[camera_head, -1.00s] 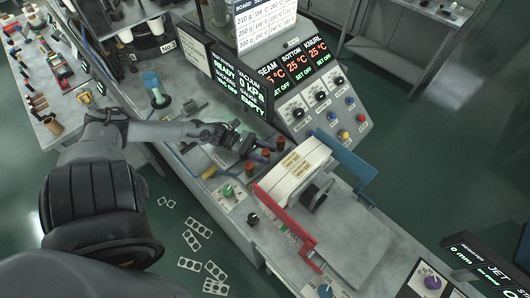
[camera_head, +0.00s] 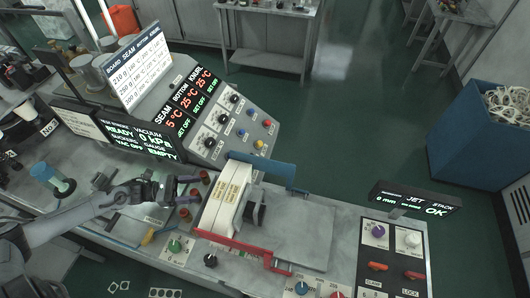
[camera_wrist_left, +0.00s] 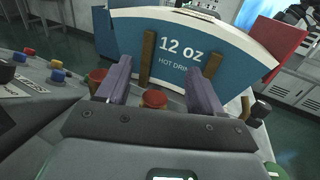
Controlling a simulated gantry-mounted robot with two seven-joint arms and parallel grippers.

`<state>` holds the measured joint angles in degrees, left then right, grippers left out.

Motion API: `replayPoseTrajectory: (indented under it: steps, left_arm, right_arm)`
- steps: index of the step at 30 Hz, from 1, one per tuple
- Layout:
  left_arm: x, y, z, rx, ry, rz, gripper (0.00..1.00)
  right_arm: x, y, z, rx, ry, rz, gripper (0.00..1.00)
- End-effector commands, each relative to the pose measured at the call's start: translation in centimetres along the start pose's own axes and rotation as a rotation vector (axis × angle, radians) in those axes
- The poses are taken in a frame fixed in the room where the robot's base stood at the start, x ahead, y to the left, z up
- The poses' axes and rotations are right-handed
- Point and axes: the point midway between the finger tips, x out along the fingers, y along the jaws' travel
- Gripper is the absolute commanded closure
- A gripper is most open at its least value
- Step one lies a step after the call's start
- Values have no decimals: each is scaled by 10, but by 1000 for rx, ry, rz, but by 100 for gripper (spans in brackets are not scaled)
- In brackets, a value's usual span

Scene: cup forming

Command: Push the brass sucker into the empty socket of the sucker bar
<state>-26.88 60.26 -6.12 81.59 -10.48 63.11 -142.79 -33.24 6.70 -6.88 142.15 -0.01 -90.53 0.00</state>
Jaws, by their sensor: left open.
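Several short cylinders with red-brown tops stand by my left gripper (camera_head: 189,188) in the head view; one red-topped cylinder (camera_head: 204,177) is just beyond its fingertips. In the left wrist view, my left gripper (camera_wrist_left: 160,72) is open, its two grey-purple fingers apart. A red-topped cylinder (camera_wrist_left: 154,98) shows in the gap between them, and I see no contact. Another red top (camera_wrist_left: 97,75) is left of the left finger. I cannot tell which is the brass sucker, and I cannot make out the bar's empty socket. My right gripper is not in view.
A white stack of blanks (camera_head: 224,205) stands right of the gripper; its face reads 12 oz in the wrist view (camera_wrist_left: 182,50). A blue plate (camera_head: 262,170) and red rail (camera_head: 238,246) flank it. A knob panel (camera_head: 232,125) rises behind. Bare machine top (camera_head: 305,235) lies right.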

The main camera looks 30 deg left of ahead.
Motion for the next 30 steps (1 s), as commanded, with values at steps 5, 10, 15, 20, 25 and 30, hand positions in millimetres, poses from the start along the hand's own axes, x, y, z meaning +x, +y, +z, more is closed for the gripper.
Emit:
replayPoseTrajectory:
  steps: [5,10,15,20,25,30]
  left_arm:
    - [0,1,26,1,-2,2,34]
    - [0,0,54,0,-1,1,34]
    - [10,5,71,5,-4,2,34]
    - [33,6,92,4,-5,-4,34]
    - [62,-4,107,3,-4,-24,34]
    - [91,-12,121,5,-5,-29,34]
  right_arm:
    - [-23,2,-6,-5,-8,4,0]
    - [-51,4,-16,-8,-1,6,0]
    - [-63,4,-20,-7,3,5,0]
    - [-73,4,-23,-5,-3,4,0]
    - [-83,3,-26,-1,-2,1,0]
    - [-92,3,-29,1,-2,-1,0]
